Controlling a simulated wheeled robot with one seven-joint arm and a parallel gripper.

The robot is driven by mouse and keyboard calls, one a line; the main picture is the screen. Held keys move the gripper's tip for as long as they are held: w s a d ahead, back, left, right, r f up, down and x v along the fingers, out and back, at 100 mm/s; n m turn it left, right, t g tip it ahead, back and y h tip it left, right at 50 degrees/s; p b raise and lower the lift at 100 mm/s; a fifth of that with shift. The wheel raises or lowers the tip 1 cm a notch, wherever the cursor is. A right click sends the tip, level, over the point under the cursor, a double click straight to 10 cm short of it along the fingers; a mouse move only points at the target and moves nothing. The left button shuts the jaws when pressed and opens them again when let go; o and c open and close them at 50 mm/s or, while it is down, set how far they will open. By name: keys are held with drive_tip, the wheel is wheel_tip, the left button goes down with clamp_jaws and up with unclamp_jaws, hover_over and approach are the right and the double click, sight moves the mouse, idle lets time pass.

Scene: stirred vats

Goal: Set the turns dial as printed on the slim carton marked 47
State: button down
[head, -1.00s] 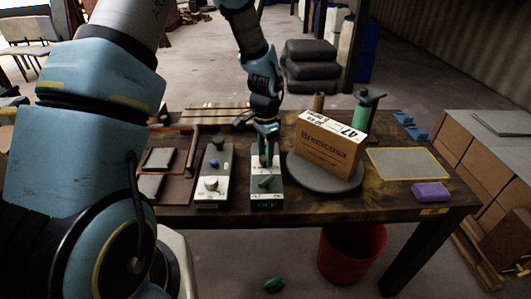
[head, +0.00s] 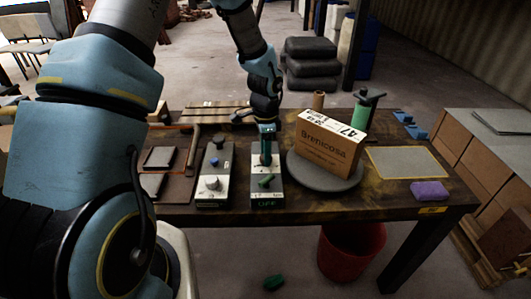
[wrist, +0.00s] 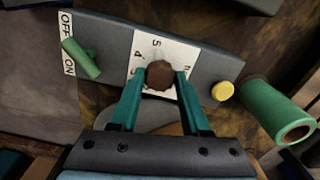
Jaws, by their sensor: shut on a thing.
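The control box (head: 267,192) stands near the table's front edge, with a green switch (head: 266,181) and an OFF label on its front. My gripper (head: 267,163) is over its upper part and hides the dial there. In the wrist view my gripper (wrist: 158,78) is shut on a brown knob, the dial (wrist: 160,76), on a white plate with numerals, 5 and 4 readable. The green switch (wrist: 80,58) lies between OFF and ON labels. The slim carton (head: 328,145), printed Brenicosa and 47, stands on a grey round turntable (head: 325,181); its smaller print is unreadable.
A second control box (head: 213,184) with a pale knob and blue button stands to the left. A yellow button (wrist: 222,91) is beside the dial. A purple block (head: 430,192) and yellow-edged mat (head: 408,163) lie right. A red bin (head: 350,250) stands below the table.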

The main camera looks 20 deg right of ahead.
drive_tip(key=shift+c, duration=1.9)
unclamp_jaws()
wheel_tip(320, 180, up, 11)
drive_tip(key=b, duration=0.1)
drive_tip(key=shift+b, duration=0.3)
drive_tip(key=shift+f, duration=0.1)
drive_tip(key=s+a+r+n, duration=0.1)
drive_tip(key=s+a+n, duration=0.1)
drive_tip(key=a+n, duration=0.4)
drive_tip(key=s+a+r+n+t, duration=0.1)
drive_tip(key=a+n, duration=0.5)
drive_tip(key=a, duration=0.6)
drive_tip(key=s+a+r+n, duration=0.2)
drive_tip(key=a+n, duration=0.4)
drive_tip(key=a, duration=0.3)
drive_tip(key=shift+s+a+t, duration=0.3)
drive_tip(key=shift+s, duration=0.45)
